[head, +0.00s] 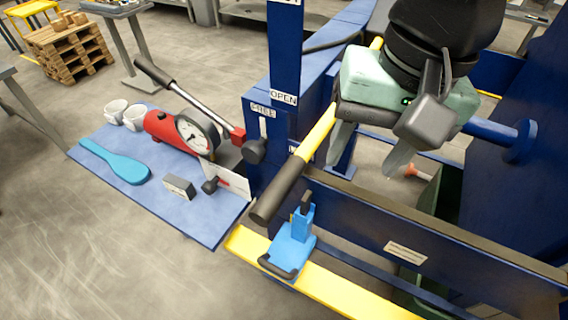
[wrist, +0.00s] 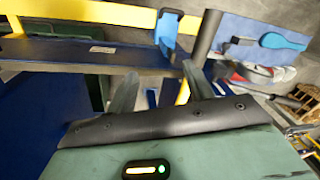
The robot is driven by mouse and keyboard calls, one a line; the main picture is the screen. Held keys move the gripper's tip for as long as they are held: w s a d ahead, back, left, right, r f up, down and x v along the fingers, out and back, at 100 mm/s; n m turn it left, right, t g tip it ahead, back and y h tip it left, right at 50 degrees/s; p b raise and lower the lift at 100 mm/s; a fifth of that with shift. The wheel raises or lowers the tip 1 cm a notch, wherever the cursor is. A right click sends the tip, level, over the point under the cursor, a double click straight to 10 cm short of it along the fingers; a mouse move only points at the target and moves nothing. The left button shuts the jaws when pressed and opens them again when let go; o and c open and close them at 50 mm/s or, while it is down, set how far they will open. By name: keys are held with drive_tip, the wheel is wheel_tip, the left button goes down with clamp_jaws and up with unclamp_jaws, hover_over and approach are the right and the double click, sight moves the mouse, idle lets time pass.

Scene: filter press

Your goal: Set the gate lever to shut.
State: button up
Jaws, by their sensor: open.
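A long yellow lever with a dark grip (head: 318,132), which looks like the gate lever, slants across the blue frame beside a post marked OPEN (head: 284,97). Its grip end points toward the lower left. In the wrist view the dark grip (wrist: 207,36) rises beyond the right finger, and a yellow part shows between the fingers. My gripper (head: 366,165) is open, its fingers pointing down just right of the lever in the head view. It also shows in the wrist view (wrist: 160,86). I see nothing held; whether a finger touches the lever is unclear.
A blue toggle clamp (head: 293,243) sits on the yellow rail (head: 340,290) below the lever. A blue bench (head: 215,222) at left holds a red gauge pump (head: 165,128), mugs and a blue paddle (head: 124,166). A dark green bin (head: 450,195) stands behind the beam.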

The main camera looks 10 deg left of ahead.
drive_tip(key=a+r+m+p, duration=0.1)
drive_tip(key=a+r+m, duration=0.3)
drive_tip(key=a+r, duration=0.2)
drive_tip(key=p, duration=0.3)
approach(282, 182)
drive_tip(key=f, duration=0.3)
drive_tip(key=a+f, duration=0.1)
drive_tip(key=f, duration=0.5)
drive_tip(key=shift+w+a+f, duration=0.15)
drive_tip(key=shift+a+f, duration=0.15)
drive_tip(key=shift+f, duration=0.1)
